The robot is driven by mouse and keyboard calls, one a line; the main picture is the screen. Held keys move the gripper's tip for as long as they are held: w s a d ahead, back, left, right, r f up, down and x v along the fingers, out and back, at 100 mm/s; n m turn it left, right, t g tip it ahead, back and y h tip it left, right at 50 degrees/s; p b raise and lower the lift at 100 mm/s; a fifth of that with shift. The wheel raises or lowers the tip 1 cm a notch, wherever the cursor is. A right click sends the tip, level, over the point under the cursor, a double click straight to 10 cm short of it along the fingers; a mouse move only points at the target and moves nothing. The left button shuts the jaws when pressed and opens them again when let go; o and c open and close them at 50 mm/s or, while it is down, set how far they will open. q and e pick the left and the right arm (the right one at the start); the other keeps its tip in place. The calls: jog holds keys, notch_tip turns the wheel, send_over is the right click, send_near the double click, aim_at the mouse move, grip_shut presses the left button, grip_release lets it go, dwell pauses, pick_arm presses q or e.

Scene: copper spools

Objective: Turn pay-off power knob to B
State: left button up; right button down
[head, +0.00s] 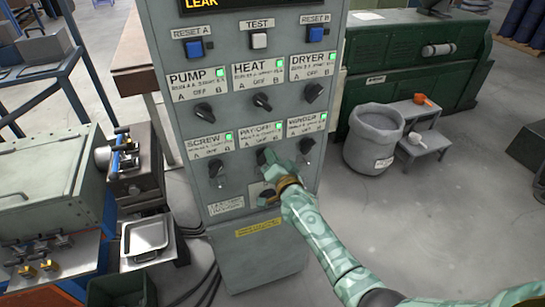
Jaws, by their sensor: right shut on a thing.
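A grey control cabinet (245,225) stands in the middle of the head view with two rows of black knobs. The PAY-OFF label (261,134) marks the middle column of the lower row, with A, OFF and B printed on it and a green lamp lit. The pay-off power knob (264,154) is just below the label, mostly covered by my right gripper (269,160). The right gripper is shut on this knob, with its green patterned arm coming from the lower right. The knob's exact pointing is hidden. My left gripper is not in view.
The SCREW knob (217,169) and the WINDER knob (306,146) flank the pay-off knob closely. The HEAT knob (262,102) is above. A grey bin (373,140) and a small step stool (426,140) stand to the right.

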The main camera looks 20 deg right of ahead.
jog(key=c, duration=1.4)
grip_release()
jog(key=shift+c, duration=0.2)
jog(key=s+p, duration=0.1)
jog(key=s, duration=1.5)
jog(key=shift+s+d, duration=0.15)
jog(key=shift+d, duration=0.15)
